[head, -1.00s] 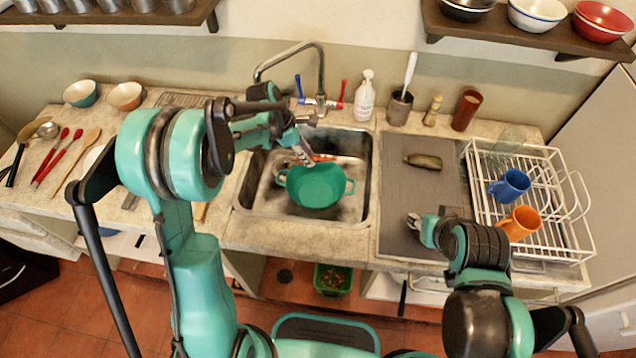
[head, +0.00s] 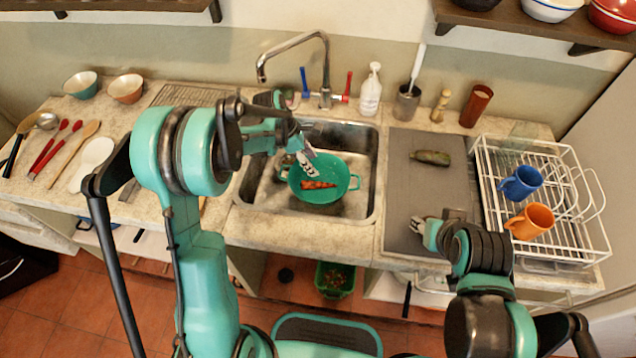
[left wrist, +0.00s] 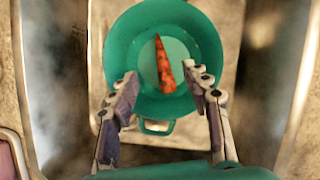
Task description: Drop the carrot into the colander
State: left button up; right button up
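The green colander (head: 345,187) stands in the sink, and it also shows in the left wrist view (left wrist: 211,50). The orange carrot (head: 318,185) lies inside the colander, and in the left wrist view the carrot (left wrist: 163,65) rests across its bottom. My left gripper (head: 306,163) is above the colander's left rim in the head view. In the left wrist view its two fingers (left wrist: 167,92) are apart with nothing between them. My right gripper (head: 420,226) hangs over the grey counter right of the sink; its fingers are too small to tell.
The faucet (head: 324,68) rises behind the sink. A dark green vegetable (head: 431,158) lies on the grey board (head: 400,185). The white dish rack (head: 571,258) holds a blue mug (head: 521,182) and an orange mug (head: 530,222) at the right. A soap bottle (head: 371,92) stands behind the sink.

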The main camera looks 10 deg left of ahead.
pick_arm(q)
jog(key=v, duration=1.2)
dwell(0.3)
jog(key=s+r+m+t+y, duration=0.1)
jog(key=s+m+t+y, duration=0.1)
jog(key=s+m, duration=0.8)
jog(key=s+r+m+t+y, duration=0.2)
jog(key=s+m+t, duration=0.2)
jog(key=s+m, duration=0.7)
jog(key=shift+s+a, duration=0.3)
jog(key=shift+s, duration=0.25)
